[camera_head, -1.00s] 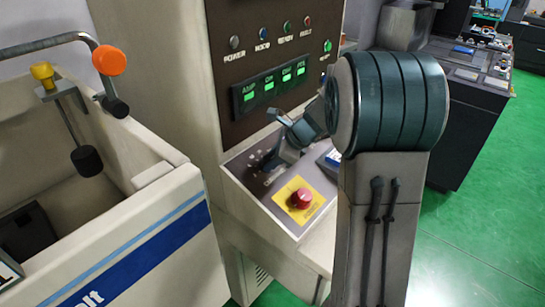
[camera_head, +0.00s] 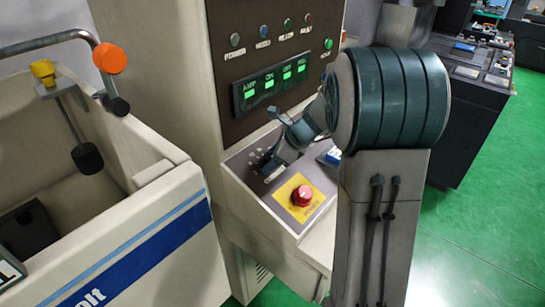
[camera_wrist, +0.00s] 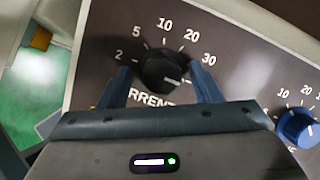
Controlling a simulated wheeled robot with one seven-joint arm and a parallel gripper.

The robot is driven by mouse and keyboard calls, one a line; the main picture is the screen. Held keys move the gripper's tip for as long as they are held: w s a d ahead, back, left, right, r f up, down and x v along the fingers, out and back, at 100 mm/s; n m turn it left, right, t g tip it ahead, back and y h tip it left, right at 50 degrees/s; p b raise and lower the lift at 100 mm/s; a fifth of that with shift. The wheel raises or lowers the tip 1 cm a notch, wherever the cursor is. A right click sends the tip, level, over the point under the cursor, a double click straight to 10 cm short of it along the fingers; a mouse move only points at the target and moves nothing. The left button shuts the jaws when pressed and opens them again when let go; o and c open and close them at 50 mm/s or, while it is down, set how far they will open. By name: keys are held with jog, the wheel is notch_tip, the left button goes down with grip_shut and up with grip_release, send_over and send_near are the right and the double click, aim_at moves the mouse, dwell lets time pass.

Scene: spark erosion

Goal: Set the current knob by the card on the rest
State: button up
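The black current knob (camera_wrist: 163,68) sits on the dark panel in the wrist view, under a scale reading 2, 5, 10, 20, 30. A pale mark on it points to the lower right. My gripper (camera_wrist: 163,84) is open, with one dark blue finger on each side of the knob; I see gaps beside it. In the head view my gripper (camera_head: 270,172) is low over the sloped panel and hides the knob. A white card (camera_head: 10,272) with a dark character, perhaps a 1, is cut off at the left edge. I cannot tell whether it is the task's card.
A blue knob (camera_wrist: 297,127) with its own scale is to the right in the wrist view. A red button (camera_head: 302,195) on a yellow plate is close to my gripper. A green-lit display (camera_head: 270,82) is above. An open tank (camera_head: 150,235) stands left.

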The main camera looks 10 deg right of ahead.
jog(key=shift+r, duration=0.1)
jog(key=shift+s+d+r, duration=0.15)
jog(key=shift+d+r, duration=0.1)
jog(key=shift+r, duration=0.2)
jog(key=b+v, duration=0.1)
jog(key=v, duration=1.1)
jog(key=shift+s+d+r, duration=0.15)
jog(key=shift+s+r, duration=0.05)
jog(key=shift+s, duration=0.05)
